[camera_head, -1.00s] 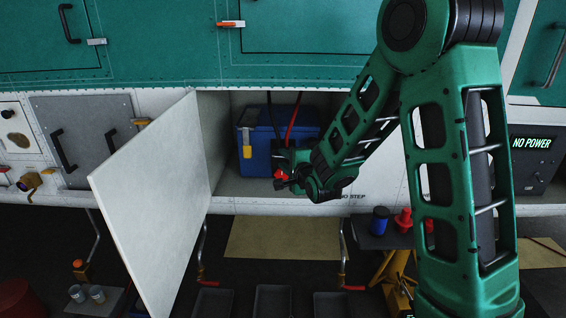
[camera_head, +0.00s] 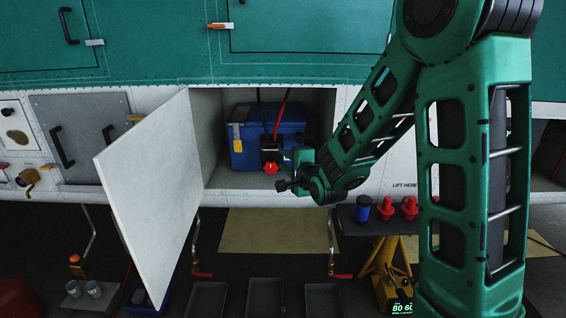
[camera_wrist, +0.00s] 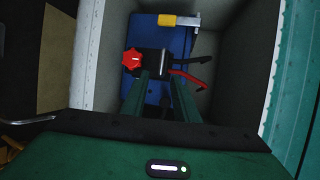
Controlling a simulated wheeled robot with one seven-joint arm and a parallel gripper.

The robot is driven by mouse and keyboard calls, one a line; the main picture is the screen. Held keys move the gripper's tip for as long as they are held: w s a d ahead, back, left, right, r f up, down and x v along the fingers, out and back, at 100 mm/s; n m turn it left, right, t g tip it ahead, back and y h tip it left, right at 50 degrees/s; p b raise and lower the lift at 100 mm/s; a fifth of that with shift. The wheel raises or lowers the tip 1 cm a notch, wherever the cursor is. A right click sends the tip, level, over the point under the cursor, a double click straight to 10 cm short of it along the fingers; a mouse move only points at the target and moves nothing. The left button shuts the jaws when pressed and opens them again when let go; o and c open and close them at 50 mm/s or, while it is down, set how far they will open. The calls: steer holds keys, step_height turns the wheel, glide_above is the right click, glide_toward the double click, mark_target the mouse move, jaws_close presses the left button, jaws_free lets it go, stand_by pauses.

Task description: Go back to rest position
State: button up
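My gripper (camera_head: 291,158) is in front of the open bay, just right of the black connector (camera_head: 270,152) with its red knob (camera_head: 271,167). In the wrist view, the two green fingers of my gripper (camera_wrist: 160,84) are apart. They point toward the connector (camera_wrist: 152,62) and red knob (camera_wrist: 131,60); I see nothing held, but cannot tell the exact gap to the connector. The blue battery (camera_head: 250,153) sits in the bay, with a black and a red cable running up from the connector. My arm fills the right of the head view.
The white bay door (camera_head: 155,195) hangs open to the left of the bay. Below are several grey trays (camera_head: 265,298), a yellow stand (camera_head: 386,268), and a small shelf with a blue cup (camera_head: 363,208) and red plugs (camera_head: 409,207). The bay's side walls are close around the battery.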

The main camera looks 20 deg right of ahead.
steer(key=shift+a, duration=0.1)
steer(key=s+d+f+n+g+h, duration=0.3)
steer(key=s+d+n+g, duration=0.5)
steer(key=s+d, duration=0.95)
steer(key=s+a+n+g+y, duration=0.2)
steer(key=s+g, duration=0.5)
steer(key=s, duration=1.9)
steer(key=shift+s+a+r+n+g, duration=0.15)
steer(key=shift+s+r+n+g, duration=0.2)
steer(key=shift+n, duration=0.55)
steer(key=shift+w+f, duration=0.3)
steer(key=shift+w, duration=0.4)
